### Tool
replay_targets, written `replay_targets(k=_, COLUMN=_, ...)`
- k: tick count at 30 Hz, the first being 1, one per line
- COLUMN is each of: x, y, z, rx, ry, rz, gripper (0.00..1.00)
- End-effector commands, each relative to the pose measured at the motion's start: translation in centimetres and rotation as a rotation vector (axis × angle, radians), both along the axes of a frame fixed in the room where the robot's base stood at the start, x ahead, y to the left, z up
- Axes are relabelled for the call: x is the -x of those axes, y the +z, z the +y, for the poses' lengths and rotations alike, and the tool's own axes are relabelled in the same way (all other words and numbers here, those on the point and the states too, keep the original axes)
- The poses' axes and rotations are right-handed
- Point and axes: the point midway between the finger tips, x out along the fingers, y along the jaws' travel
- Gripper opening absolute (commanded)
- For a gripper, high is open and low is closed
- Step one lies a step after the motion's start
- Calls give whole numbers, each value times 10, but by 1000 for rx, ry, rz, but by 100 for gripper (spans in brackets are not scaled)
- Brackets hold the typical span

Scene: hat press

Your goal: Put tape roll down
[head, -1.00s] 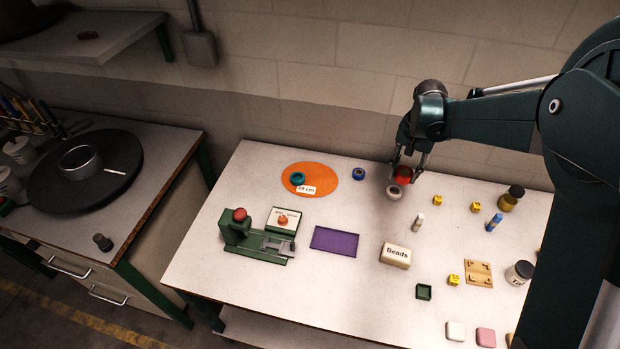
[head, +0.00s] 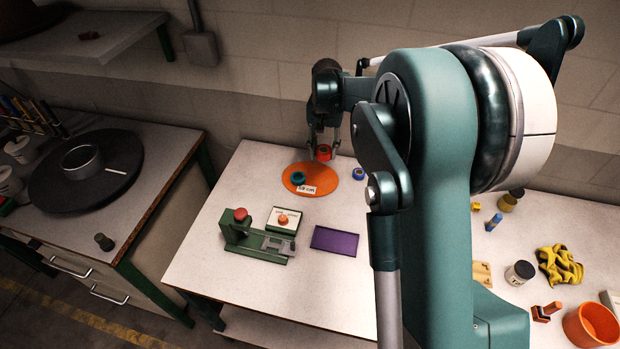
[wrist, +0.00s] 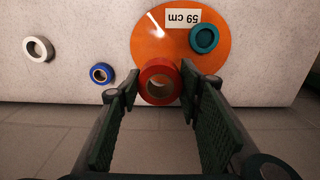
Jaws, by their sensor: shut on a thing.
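My gripper (head: 324,145) is shut on a red tape roll (head: 323,153) and holds it above the table at the far edge of a flat orange disc (head: 323,170). In the wrist view the red roll (wrist: 147,68) sits between the fingertips and overlaps the edge of the orange disc (wrist: 155,42). A teal roll (head: 298,178) lies on the disc beside a "59 cm" label (head: 306,190). A blue roll (head: 361,174) lies on the table right of the disc. A white roll (wrist: 38,48) shows in the wrist view; my arm hides it in the head view.
A green press (head: 253,239), a white box with an orange knob (head: 284,220) and a purple mat (head: 335,240) stand nearer the front. Yellow gloves (head: 558,266) and an orange bowl (head: 592,325) lie at the right. My arm covers the table's middle.

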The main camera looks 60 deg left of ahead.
Motion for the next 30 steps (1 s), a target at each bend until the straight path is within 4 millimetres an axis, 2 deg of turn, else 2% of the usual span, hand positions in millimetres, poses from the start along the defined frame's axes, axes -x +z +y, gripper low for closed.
replay_targets(k=14, x=3, y=-2, z=3, rx=0, ry=4, rz=0, gripper=23)
replay_targets(k=17, x=2, y=-9, z=3, rx=0, ry=4, rz=0, gripper=23)
replay_targets(k=27, x=2, y=-53, z=3, rx=0, ry=4, rz=0, gripper=23)
replay_targets(k=30, x=2, y=-60, z=3, rx=0, ry=4, rz=0, gripper=23)
